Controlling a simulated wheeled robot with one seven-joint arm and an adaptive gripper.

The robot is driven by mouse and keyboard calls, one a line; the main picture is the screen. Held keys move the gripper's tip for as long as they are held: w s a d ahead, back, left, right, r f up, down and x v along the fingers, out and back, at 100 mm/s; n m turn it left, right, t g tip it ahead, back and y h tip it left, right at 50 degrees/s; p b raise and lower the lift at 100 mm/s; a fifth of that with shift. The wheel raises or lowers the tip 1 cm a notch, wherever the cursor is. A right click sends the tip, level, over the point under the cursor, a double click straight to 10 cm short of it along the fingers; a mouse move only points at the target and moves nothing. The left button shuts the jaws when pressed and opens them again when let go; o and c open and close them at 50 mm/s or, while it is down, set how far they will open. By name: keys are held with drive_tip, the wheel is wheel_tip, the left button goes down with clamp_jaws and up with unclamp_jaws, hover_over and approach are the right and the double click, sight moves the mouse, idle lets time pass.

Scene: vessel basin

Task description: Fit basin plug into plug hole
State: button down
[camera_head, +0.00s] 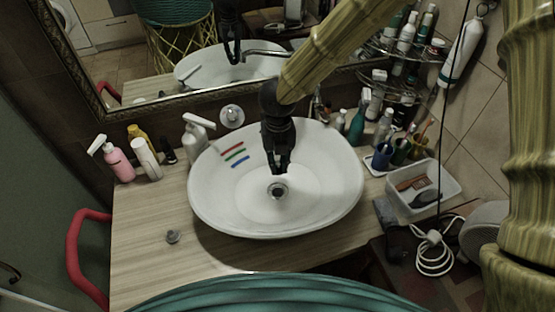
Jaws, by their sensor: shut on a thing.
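The white basin (215,205) stands on the wooden counter. The plug hole (277,191) is a metal ring with a darker middle at the basin's bottom. My gripper (280,170) points down inside the basin, just above the hole in the picture. Its fingers are close together on a small thing, which seems to be the basin plug. The plug is mostly hidden by the fingers and too small to make out clearly. I cannot tell the exact height of the fingertips over the hole.
A small round metal piece (173,237) lies on the counter (145,265) at the left. Bottles, including a pink one (118,162), stand behind it. Bottles and cups crowd the right, with a white tray (447,185). A mirror (150,70) is behind. The left front counter is mostly clear.

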sight(278, 163)
drive_tip(key=shift+f+b, duration=0.5)
drive_tip(key=shift+f, duration=0.45)
drive_tip(key=c, duration=1.3)
unclamp_jaws()
wheel_tip(278, 163, up, 7)
drive_tip(key=p, duration=0.6)
drive_tip(key=shift+r, duration=0.1)
